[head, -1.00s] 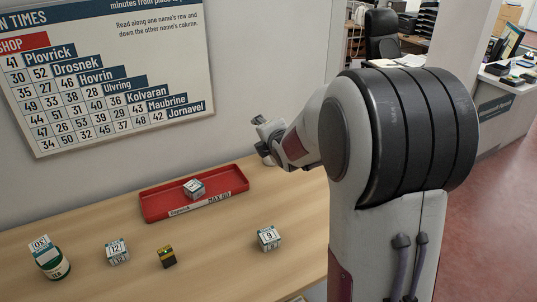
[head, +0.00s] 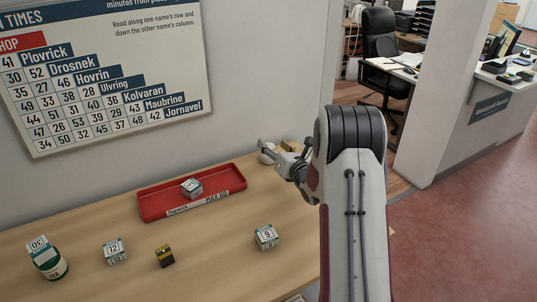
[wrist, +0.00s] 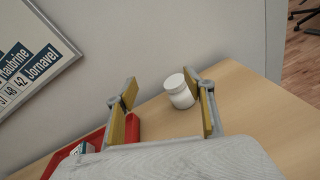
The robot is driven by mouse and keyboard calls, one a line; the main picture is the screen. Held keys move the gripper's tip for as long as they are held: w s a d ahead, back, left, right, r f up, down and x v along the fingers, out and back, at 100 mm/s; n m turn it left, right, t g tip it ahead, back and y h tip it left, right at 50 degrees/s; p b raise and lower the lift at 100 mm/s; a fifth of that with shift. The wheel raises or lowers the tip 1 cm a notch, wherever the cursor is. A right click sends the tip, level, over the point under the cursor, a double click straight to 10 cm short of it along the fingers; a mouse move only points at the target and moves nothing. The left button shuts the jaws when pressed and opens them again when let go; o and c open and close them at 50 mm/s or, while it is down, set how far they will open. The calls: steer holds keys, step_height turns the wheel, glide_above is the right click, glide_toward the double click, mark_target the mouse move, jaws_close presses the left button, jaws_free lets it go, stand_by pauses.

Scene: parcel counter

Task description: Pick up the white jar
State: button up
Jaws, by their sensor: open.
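The white jar (wrist: 180,94), with a rounded lid, stands upright on the table near the wall in the wrist view. My gripper (wrist: 160,82) is open and empty, with its yellow-padded fingers apart. The jar shows between the fingers, closer to the right one, and seems to stand beyond the fingertips; the exact gap is hard to tell. In the head view the jar (head: 266,154) is mostly hidden behind my gripper (head: 276,148), at the back of the table right of the red tray.
A red tray (head: 148,207) holding a labelled cube (head: 191,187) lies left of my gripper. The wall rises close behind.

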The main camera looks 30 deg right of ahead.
steer(key=f+n, duration=0.1)
steer(key=d+f, duration=0.1)
steer(key=f+n, duration=0.1)
steer(key=f, duration=0.1)
steer(key=shift+s+d+n+t, duration=0.15)
steer(key=shift+d+n+t, duration=0.15)
steer(key=shift+t, duration=0.1)
steer(key=shift+s+d+f+n+t+y, duration=0.1)
steer(key=shift+d+f+n+t+y, duration=0.1)
steer(key=shift+f+n, duration=0.15)
steer(key=shift+s+d+f+n+t+y, duration=0.1)
steer(key=shift+f+n+y, duration=0.1)
steer(key=shift+f+n, duration=0.15)
steer(key=shift+w, duration=0.1)
steer(key=shift+w, duration=1.2)
steer(key=shift+w+a, duration=0.2)
steer(key=shift+w, duration=0.65)
steer(key=shift+w+a, duration=0.15)
steer(key=shift+w, duration=1.6)
